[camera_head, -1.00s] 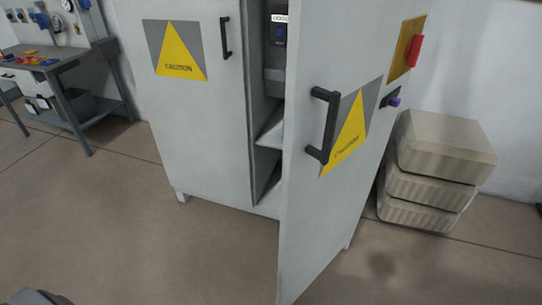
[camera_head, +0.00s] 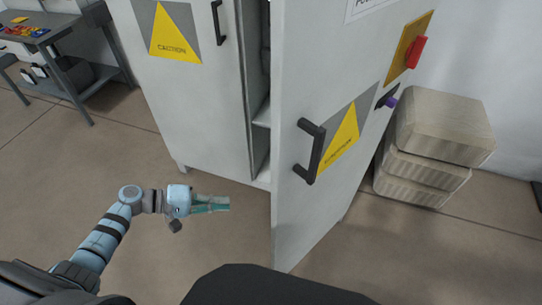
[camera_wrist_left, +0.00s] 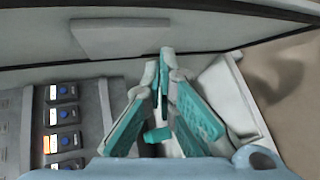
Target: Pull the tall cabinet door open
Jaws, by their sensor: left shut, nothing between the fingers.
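The tall grey cabinet (camera_head: 215,95) has its right door (camera_head: 300,215) standing partly open, swung out toward me. A dark gap with shelves shows between this door and the shut left door. The open door carries a black bar handle (camera_head: 315,150) beside a yellow and grey caution sign. My left gripper (camera_head: 226,203), with teal fingers, is shut and empty. In the head view it appears left of the open door's edge, below the gap, apart from the handle. Its fingertips (camera_wrist_left: 164,56) meet in the left wrist view. My right gripper is not in view.
Stacked beige blocks (camera_head: 430,145) stand right of the cabinet. A grey workbench (camera_head: 50,40) is at the far left. Floor in front of the cabinet is clear.

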